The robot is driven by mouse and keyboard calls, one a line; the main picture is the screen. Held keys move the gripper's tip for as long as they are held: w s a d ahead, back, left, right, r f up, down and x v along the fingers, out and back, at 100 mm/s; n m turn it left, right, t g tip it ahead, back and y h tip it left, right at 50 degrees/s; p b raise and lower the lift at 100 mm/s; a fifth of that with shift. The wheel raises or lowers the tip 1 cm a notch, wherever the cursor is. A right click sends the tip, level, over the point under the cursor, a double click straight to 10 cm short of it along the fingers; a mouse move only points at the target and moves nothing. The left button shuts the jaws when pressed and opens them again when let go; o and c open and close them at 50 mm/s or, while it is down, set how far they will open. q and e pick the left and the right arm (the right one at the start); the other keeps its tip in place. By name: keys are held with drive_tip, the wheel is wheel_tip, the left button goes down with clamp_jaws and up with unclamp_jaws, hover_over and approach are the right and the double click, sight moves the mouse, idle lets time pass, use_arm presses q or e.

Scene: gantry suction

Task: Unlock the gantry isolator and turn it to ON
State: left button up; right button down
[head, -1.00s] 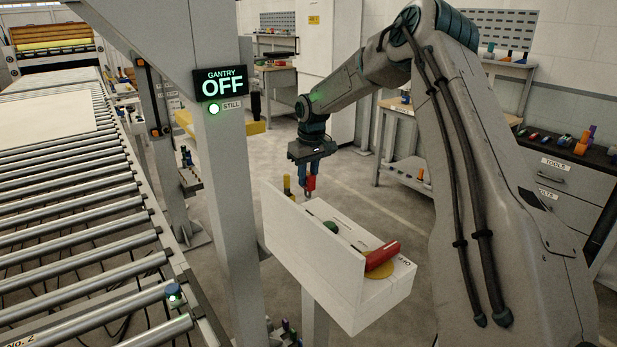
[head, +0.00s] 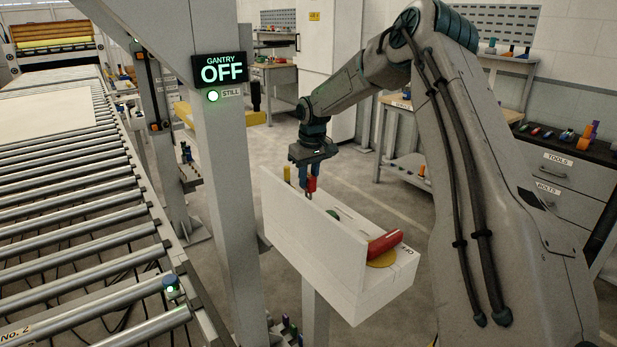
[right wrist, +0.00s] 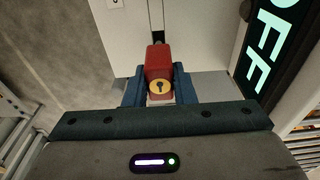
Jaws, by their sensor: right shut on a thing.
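My right gripper (head: 304,182) is shut on a red padlock (right wrist: 158,60), which has a yellow keyhole disc facing the wrist camera. The padlock's thin shackle (right wrist: 157,20) extends away from the gripper. In the head view the padlock (head: 312,184) is partly covered by the fingers, just over the far end of the white isolator box (head: 340,270). I cannot tell whether the shackle passes through anything. The red isolator handle (head: 385,242) sits on a yellow disc (head: 382,260) at the box's near end. The display (head: 220,69) reads GANTRY OFF. My left gripper is out of view.
A grey post (head: 225,190) stands left of the box, with a green STILL lamp (head: 213,96). A roller conveyor (head: 80,210) runs along the left. A yellow post (head: 287,174) and a partly hidden green part (head: 333,213) are on the box. Benches stand behind.

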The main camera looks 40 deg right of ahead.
sight(309, 190)
drive_tip(key=shift+f+b, duration=1.6)
drive_tip(key=shift+f, duration=0.5)
drive_tip(key=c, duration=1.1)
unclamp_jaws()
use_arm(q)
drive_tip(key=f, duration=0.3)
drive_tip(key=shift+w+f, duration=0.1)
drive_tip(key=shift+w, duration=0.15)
use_arm(e)
drive_tip(key=r, duration=0.3)
drive_tip(key=r+b, duration=0.1)
drive_tip(key=r, duration=0.2)
drive_tip(key=s+r, duration=0.1)
drive_tip(key=r, duration=0.3)
drive_tip(key=shift+s+a+b, duration=0.1)
drive_tip(key=shift+b, duration=0.25)
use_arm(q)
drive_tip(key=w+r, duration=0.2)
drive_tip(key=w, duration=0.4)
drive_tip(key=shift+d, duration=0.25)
use_arm(e)
drive_tip(key=shift+r, duration=0.45)
drive_tip(key=shift+c, duration=0.5)
